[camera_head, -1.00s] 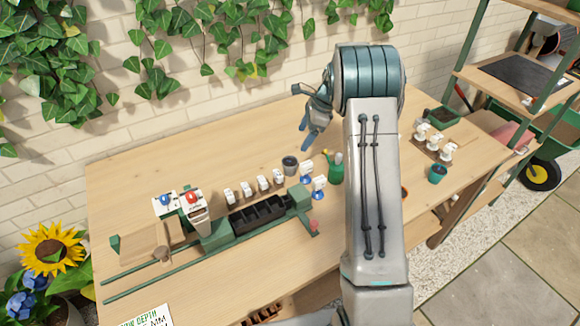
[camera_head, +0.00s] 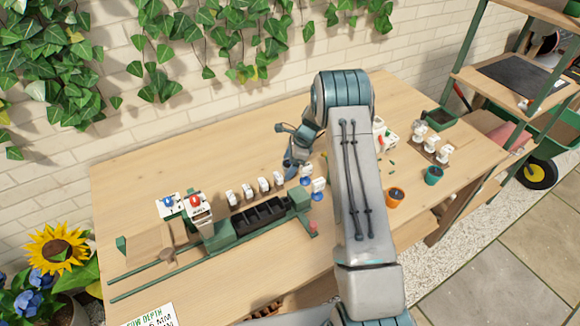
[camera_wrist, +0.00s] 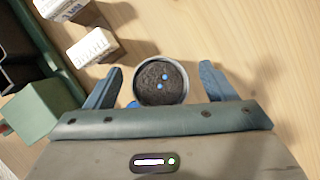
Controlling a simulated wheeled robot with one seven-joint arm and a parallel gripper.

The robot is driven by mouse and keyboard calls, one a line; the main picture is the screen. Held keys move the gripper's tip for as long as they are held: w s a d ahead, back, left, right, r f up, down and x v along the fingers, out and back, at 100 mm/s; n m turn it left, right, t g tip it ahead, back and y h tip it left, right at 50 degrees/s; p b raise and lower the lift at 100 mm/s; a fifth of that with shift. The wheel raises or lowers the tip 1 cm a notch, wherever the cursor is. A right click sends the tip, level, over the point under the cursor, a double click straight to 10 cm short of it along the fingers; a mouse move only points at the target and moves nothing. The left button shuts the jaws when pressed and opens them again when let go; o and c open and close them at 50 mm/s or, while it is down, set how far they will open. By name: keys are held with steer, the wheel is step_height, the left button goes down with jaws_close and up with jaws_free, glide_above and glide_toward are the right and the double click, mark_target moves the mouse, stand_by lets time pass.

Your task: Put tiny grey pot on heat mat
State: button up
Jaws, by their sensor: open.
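The tiny grey pot (camera_wrist: 160,77) shows in the wrist view, with a pale rim, dark filling and small blue specks on top. My gripper (camera_wrist: 161,80) is open, with one finger on each side of the pot; I cannot tell if either finger touches it. In the head view my gripper (camera_head: 290,166) is low over the table behind the row of white tags and hides the pot. The heat mat (camera_head: 522,72) appears to be the flat black sheet on the shelf at the upper right.
A green rail device with a black cell tray (camera_head: 258,219) stands left of my gripper, with several white tags (camera_head: 264,182) beside it. An orange pot (camera_head: 395,196), a teal pot (camera_head: 433,175) and a green tray (camera_head: 440,119) are at the right. The back left of the table is clear.

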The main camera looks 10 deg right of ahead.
steer(key=shift+a+f, duration=0.1)
steer(key=shift+f, duration=0.05)
steer(key=c, duration=1.2)
